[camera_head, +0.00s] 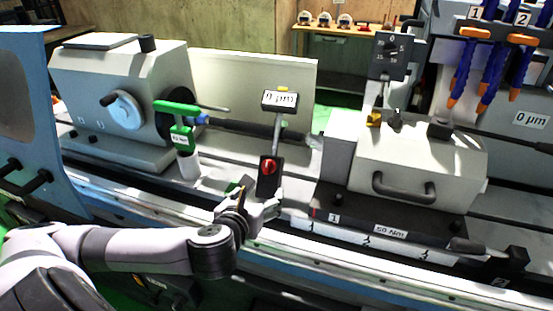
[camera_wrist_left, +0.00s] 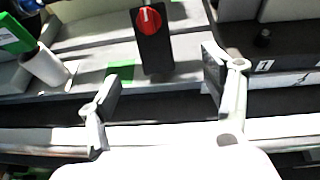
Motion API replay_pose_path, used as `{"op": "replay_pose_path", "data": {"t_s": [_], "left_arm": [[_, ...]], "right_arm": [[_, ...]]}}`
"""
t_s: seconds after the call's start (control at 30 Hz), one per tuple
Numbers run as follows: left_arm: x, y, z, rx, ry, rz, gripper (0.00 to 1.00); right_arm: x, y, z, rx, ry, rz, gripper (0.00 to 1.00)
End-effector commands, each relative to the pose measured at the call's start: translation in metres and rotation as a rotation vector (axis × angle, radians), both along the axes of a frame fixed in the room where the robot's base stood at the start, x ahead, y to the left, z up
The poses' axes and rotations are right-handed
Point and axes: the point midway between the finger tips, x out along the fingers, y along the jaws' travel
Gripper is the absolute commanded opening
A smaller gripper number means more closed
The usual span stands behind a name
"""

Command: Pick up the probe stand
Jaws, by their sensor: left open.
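The probe stand has a black base block with a red knob (camera_head: 268,168), a grey rod above it and a small display reading "0 µm" (camera_head: 280,101) on top. It stands upright on the machine bed, left of the grey tailstock block. Its base with the red knob also shows in the left wrist view (camera_wrist_left: 152,45). My left gripper (camera_head: 249,192) is at the near side of the base, low. In the left wrist view my left gripper (camera_wrist_left: 162,85) is open, its fingers apart on either side of the line to the base, with nothing between them. My right gripper is not in view.
A green-handled tool (camera_head: 178,112) in a white holder (camera_head: 188,166) stands left of the stand. A dark shaft (camera_head: 255,130) runs behind it. The tailstock (camera_head: 420,165) with a handle is close on the right. A bed rail edge (camera_wrist_left: 130,135) lies under the fingers.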

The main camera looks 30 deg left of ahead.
Motion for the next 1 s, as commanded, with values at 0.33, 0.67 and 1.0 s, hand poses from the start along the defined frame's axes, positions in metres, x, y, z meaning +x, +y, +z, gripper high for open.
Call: {"op": "replay_pose_path", "data": {"t_s": [0.33, 0.67, 1.0], "left_arm": [[0.018, 0.008, -0.011, 0.044, -0.004, -0.014, 0.73], [0.07, 0.026, -0.026, 0.04, 0.003, -0.012, 0.73], [0.108, 0.038, -0.043, 0.042, 0.002, -0.015, 0.73]], "right_arm": [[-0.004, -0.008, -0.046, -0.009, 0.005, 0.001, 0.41], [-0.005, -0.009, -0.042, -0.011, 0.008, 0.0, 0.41], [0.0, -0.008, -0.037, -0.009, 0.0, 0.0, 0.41]]}}
